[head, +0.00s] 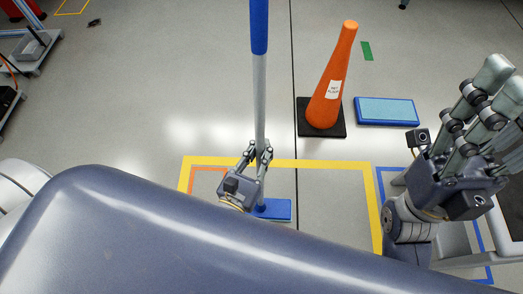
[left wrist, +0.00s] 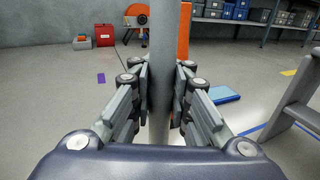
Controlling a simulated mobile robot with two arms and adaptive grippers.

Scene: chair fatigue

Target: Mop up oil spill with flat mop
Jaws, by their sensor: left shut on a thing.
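The flat mop (head: 260,95) stands nearly upright, with a blue grip at the top, a grey pole and a flat blue head (head: 279,209) low by the floor inside the yellow tape. My left gripper (head: 260,155) is shut around the lower pole. In the left wrist view the grey pole (left wrist: 162,60) runs between its fingers. My right gripper (head: 503,80) is raised at the right with nothing visible in it; its finger gap is unclear. I cannot make out an oil spill; the floor has only bright reflections.
An orange wet-floor cone (head: 334,80) on a black base stands right of the mop. A blue-rimmed pad (head: 387,110) lies beside it. A grey frame (left wrist: 296,105) stands at right in the wrist view. A cart (head: 32,48) is far left. Floor left of the mop is clear.

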